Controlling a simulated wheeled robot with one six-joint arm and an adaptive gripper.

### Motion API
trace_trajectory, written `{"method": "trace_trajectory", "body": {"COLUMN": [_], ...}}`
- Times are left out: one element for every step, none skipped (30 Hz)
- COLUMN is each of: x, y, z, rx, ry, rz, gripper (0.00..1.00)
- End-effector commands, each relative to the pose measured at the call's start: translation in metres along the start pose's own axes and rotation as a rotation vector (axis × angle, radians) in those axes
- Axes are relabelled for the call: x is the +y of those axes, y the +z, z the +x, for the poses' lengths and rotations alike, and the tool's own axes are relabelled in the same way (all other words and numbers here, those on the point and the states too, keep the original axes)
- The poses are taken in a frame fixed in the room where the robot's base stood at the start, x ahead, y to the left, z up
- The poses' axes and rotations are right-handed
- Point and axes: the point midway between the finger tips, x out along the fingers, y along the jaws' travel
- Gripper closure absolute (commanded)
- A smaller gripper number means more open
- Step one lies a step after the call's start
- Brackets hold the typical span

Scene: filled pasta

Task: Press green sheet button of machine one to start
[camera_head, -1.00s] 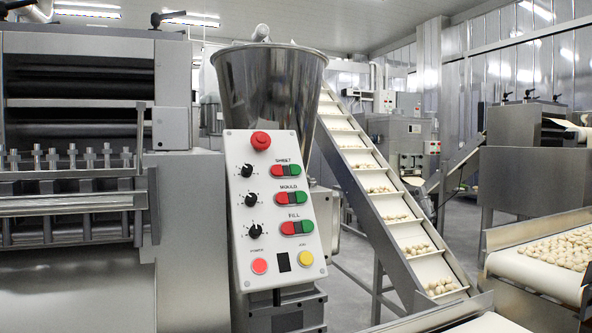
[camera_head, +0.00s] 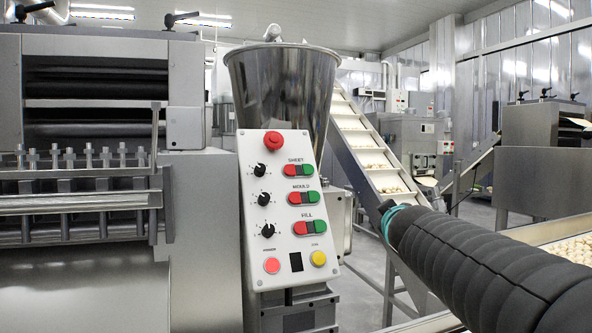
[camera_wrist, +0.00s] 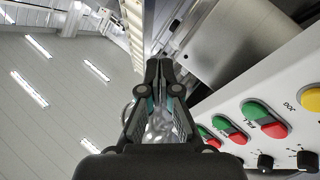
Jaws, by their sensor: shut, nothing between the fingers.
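The white control panel (camera_head: 277,225) stands upright on the machine in the head view. Its top button pair, labelled SHEET, has a red half on the left and a green sheet button (camera_head: 306,171) on the right. MOULD and FILL pairs sit below. In the wrist view the panel is tilted at the right, and the farthest pair's green half (camera_wrist: 203,131) is partly behind my gripper (camera_wrist: 160,68). My gripper is shut and empty, its tips to the left of the panel buttons in that view. I see no contact with the panel. The head view does not clearly show the fingertips.
A red mushroom button (camera_head: 273,139), black knobs (camera_head: 265,199) and a yellow button (camera_head: 318,258) are on the same panel. A steel hopper (camera_head: 284,88) rises behind it. A sloping conveyor (camera_head: 367,145) carries pasta. A roller machine (camera_head: 95,120) fills the left.

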Motion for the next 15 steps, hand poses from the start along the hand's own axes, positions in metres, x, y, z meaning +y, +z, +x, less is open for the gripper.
{"method": "trace_trajectory", "body": {"x": [0.006,0.009,0.012,0.014,0.016,0.017,0.018,0.018,0.018,0.017,0.017,0.015,0.014,0.012,0.008], "y": [-0.019,-0.031,-0.048,-0.061,-0.073,-0.090,-0.103,-0.115,-0.131,-0.142,-0.152,-0.164,-0.172,-0.179,-0.186], "z": [0.005,0.007,0.009,0.009,0.010,0.008,0.006,0.004,-0.001,-0.005,-0.010,-0.017,-0.023,-0.028,-0.033], "rx": [0.060,0.098,0.151,0.191,0.232,0.288,0.330,0.370,0.424,0.462,0.498,0.543,0.574,0.604,0.636], "ry": [0.007,0.009,0.011,0.011,0.009,0.006,0.002,-0.003,-0.012,-0.020,-0.028,-0.039,-0.049,-0.061,-0.078], "rz": [-0.026,-0.044,-0.068,-0.086,-0.105,-0.131,-0.151,-0.170,-0.195,-0.214,-0.230,-0.251,-0.265,-0.279,-0.295], "gripper": [1.00,1.00,1.00,1.00,1.00,1.00,1.00,1.00,1.00,1.00,1.00,1.00,1.00,1.00,1.00]}}
